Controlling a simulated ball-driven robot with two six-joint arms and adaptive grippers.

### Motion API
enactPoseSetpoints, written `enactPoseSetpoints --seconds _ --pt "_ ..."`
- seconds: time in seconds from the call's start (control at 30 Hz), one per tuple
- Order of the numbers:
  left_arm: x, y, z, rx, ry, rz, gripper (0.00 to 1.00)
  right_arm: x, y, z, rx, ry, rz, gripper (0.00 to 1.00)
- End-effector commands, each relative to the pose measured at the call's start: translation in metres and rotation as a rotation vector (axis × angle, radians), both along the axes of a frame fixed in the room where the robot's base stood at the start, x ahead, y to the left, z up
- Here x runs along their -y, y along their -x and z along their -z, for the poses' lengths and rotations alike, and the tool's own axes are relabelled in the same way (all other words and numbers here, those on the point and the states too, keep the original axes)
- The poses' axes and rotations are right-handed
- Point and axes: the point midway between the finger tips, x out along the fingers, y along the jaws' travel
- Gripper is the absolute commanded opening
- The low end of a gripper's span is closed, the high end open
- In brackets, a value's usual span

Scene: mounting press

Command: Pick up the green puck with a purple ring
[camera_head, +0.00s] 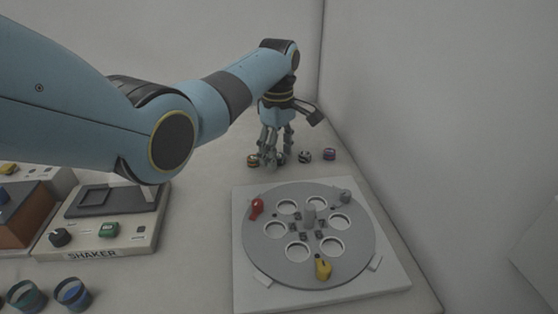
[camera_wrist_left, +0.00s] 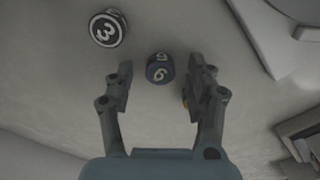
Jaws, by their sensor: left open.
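My left gripper (camera_head: 271,160) is open and reaches down over a row of small pucks at the back of the table. In the left wrist view its fingers (camera_wrist_left: 158,92) are apart, and a dark puck with a purplish tint and pale digits (camera_wrist_left: 158,68) lies just ahead of the gap between them. That puck is partly hidden behind the fingers in the head view (camera_head: 280,158). I cannot make out green on it. A purple-toned puck (camera_head: 329,154) stands at the right end of the row. My right gripper is not in view.
A black-and-white puck (camera_head: 305,155) marked 3 in the wrist view (camera_wrist_left: 107,28) and an orange-red puck (camera_head: 252,160) flank the dark one. A round plate with holes (camera_head: 258,231) on a white base stands in front. A shaker (camera_head: 90,239) is at left; a wall rises at right.

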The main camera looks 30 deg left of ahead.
Motion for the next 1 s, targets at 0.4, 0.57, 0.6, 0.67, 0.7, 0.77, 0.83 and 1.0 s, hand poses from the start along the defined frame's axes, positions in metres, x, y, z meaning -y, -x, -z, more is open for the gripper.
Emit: enactPoseSetpoints --seconds 0.4,0.57,0.6,0.67,0.7,0.77,0.83,1.0 --pt "0.0002 -0.0002 0.0035 0.001 0.0 0.0 0.37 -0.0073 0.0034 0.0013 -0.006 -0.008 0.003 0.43" --pt "0.0001 -0.0002 0.0034 0.001 0.0 0.0 0.16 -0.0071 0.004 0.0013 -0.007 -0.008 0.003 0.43" --pt "0.0002 -0.0001 0.0035 0.001 0.0 0.0 0.11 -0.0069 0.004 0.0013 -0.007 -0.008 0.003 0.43" --pt "0.0001 -0.0002 0.0034 0.001 0.0 0.0 0.06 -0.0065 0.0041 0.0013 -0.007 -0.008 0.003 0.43" --pt "0.0001 -0.0002 0.0034 0.001 0.0 0.0 0.06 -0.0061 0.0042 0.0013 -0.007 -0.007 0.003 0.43" --pt "0.0001 -0.0002 0.0034 0.001 0.0 0.0 0.06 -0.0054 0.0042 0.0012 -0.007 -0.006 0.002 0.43" --pt "0.0001 -0.0002 0.0032 0.001 0.0 0.0 0.06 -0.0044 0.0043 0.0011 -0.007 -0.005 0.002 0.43" --pt "0.0 -0.0007 -0.003 0.002 -0.001 0.0 0.06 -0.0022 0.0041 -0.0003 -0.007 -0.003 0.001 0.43"
